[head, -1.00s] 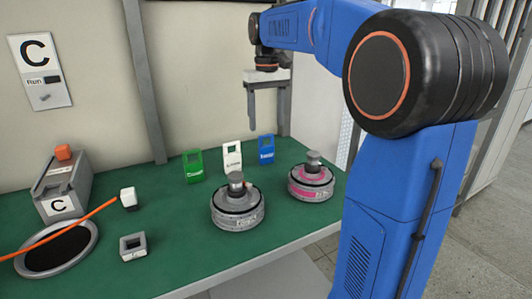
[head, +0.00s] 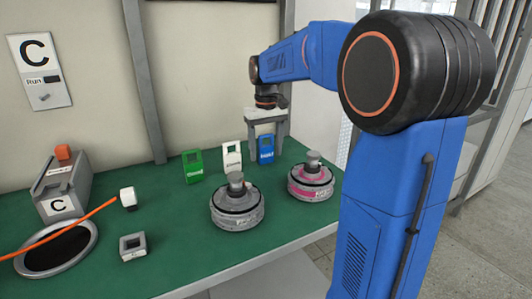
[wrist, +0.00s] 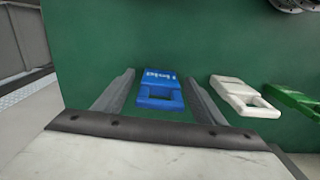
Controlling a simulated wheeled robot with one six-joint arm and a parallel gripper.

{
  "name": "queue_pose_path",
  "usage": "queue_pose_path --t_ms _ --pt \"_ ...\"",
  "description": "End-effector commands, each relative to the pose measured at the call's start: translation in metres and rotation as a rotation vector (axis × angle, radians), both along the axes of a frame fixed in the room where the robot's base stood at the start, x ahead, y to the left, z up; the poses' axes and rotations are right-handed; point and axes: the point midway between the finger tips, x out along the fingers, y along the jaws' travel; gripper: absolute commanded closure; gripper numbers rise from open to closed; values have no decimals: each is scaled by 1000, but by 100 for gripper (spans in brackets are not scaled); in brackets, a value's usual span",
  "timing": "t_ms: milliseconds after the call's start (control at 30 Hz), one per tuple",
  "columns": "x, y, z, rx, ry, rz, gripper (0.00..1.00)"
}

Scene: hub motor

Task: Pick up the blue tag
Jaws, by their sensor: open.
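The blue tag (head: 265,149) stands upright at the back right of the green table, with a square hole in its upper part. My gripper (head: 266,145) is open around the upper part of the blue tag in the head view, fingers pointing down. In the wrist view the blue tag (wrist: 160,90) lies between the two grey fingers of my gripper (wrist: 158,92), with a gap on each side. Nothing is held.
A white tag (head: 231,157) and a green tag (head: 192,166) stand to the left of the blue tag. Two round motors, one grey (head: 238,207) and one with a pink ring (head: 311,181), stand in front. A grey post rises behind the table.

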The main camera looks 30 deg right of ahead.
Motion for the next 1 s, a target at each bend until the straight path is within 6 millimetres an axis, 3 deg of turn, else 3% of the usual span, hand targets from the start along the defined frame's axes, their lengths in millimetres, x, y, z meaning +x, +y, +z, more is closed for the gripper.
queue_pose_path --t_ms 233,400,433,767,1000 --pt "0 0 -1 0 0 0 38" --pt "0 0 -1 0 0 0 79" --pt "0 0 -1 0 0 0 81" --pt "0 0 4 0 -2 0 81" --pt "1 0 40 -1 -4 0 81"
